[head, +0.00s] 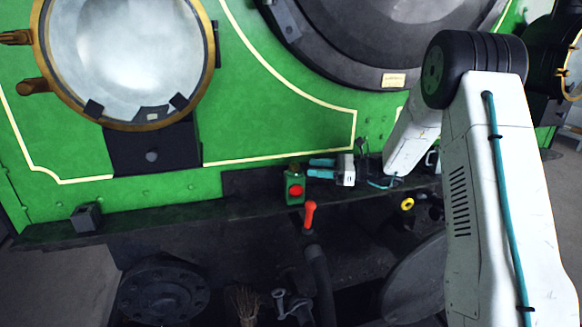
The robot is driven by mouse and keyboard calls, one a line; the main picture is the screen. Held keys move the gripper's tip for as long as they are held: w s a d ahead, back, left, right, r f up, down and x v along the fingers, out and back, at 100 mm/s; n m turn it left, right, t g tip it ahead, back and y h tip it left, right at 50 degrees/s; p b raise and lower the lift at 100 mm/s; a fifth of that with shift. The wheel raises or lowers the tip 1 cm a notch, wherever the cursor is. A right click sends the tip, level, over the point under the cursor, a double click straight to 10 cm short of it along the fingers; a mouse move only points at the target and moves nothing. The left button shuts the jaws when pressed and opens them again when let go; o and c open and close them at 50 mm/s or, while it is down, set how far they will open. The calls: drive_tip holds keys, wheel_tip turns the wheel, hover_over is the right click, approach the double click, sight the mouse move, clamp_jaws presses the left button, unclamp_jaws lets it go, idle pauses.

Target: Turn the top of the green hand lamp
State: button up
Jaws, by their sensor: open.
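The green hand lamp (295,187) stands upright on the dark ledge at the front of the green tram. It has a red round lens on its front and a darker top (295,168). My gripper (314,168) reaches in from the right at about the height of the lamp's upper part. Its two teal fingers point left toward the lamp and are spread apart, with nothing seen between them. The fingertips are close to the lamp's right side; I cannot tell whether they touch it.
A large brass-rimmed headlamp (45,75) is at upper left. A red-handled lever (310,214) stands just below the lamp. The ledge (190,216) left of the lamp is mostly clear, with a small dark block (87,217) farther left. A brush (244,304) shows below.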

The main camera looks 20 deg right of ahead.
sight(294, 164)
drive_tip(key=shift+m+t, duration=0.3)
drive_tip(key=shift+m, duration=0.1)
drive_tip(key=x, duration=0.5)
drive_tip(key=w+x, duration=0.1)
drive_tip(key=x, duration=0.1)
drive_tip(key=shift+f, duration=0.3)
drive_tip(key=c, duration=0.9)
